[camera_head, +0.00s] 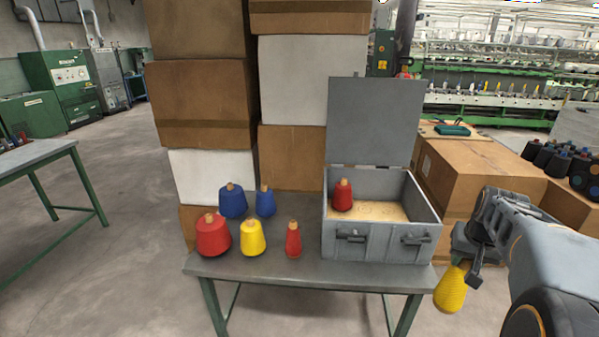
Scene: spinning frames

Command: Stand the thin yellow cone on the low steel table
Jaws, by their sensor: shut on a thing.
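My gripper (464,264) is at the right, shut on a yellow cone (450,291). That cone hangs below the jaws, slightly tilted, beside the right front corner of the grey-topped table (300,271); its upper end is partly hidden by the gripper. It looks apart from the table, though depth is hard to judge. A second, wider yellow cone (253,239) stands upright on this table. A thin red cone (293,240), a wide red cone (213,236) and two blue cones (233,202) (266,202) stand around it.
An open grey metal box (378,240) with a red cone (343,195) inside fills the table's right side. Cardboard boxes (202,105) are stacked behind. Another grey-topped table (38,154) is at left. More boxes (480,172) and dark cones (560,160) are at right.

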